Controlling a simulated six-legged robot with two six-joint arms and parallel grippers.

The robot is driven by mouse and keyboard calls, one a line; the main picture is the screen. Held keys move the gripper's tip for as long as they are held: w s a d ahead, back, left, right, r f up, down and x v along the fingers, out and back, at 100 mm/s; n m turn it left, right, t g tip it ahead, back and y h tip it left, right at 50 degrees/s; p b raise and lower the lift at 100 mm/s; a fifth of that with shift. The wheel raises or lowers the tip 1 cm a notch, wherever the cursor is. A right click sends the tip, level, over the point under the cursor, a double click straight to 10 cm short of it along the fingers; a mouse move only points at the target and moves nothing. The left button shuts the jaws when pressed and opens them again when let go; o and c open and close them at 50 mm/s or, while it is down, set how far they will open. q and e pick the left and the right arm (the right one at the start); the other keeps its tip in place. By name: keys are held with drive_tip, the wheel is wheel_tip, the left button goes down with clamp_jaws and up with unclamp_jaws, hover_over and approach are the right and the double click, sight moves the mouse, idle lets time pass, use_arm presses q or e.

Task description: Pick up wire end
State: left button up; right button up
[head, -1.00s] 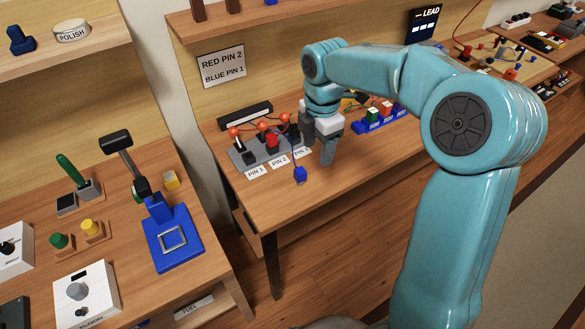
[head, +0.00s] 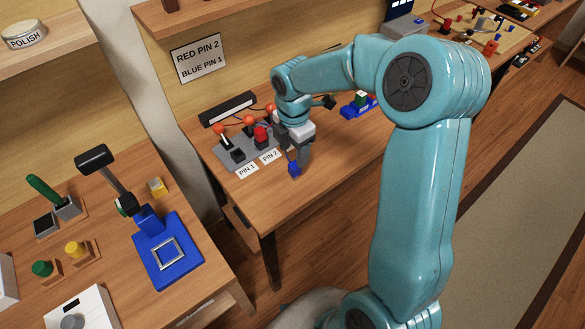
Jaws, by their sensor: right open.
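A blue wire end (head: 293,169) sits by the front of the middle table, just right of the PIN 2 label. My right gripper (head: 301,157) is open, with its fingers pointing down right at the wire end. One finger overlaps the wire end's right side in the picture; I cannot tell whether they touch. The wire behind it is mostly hidden by the gripper. A grey pin panel (head: 236,152) with red-topped levers stands just left of the gripper, and its right part is hidden. My left gripper is not in view.
A sign (head: 199,58) on the back wall reads RED PIN 2, BLUE PIN 1. A blue rack (head: 352,111) with small blocks stands right of my arm's wrist. The left table holds a blue stand with a hammer-like lever (head: 167,253). Table surface right of the gripper is clear.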

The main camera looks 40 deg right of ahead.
sight(295, 165)
drive_tip(key=shift+s+f, duration=0.3)
drive_tip(key=shift+f, duration=0.65)
drive_tip(key=f, duration=0.5)
drive_tip(key=shift+w+d+f, duration=0.2)
drive_tip(key=shift+d+f, duration=0.05)
drive_tip(key=shift+d, duration=0.05)
drive_tip(key=c, duration=1)
drive_tip(key=shift+c, duration=0.2)
drive_tip(key=shift+w+a+r, duration=0.1)
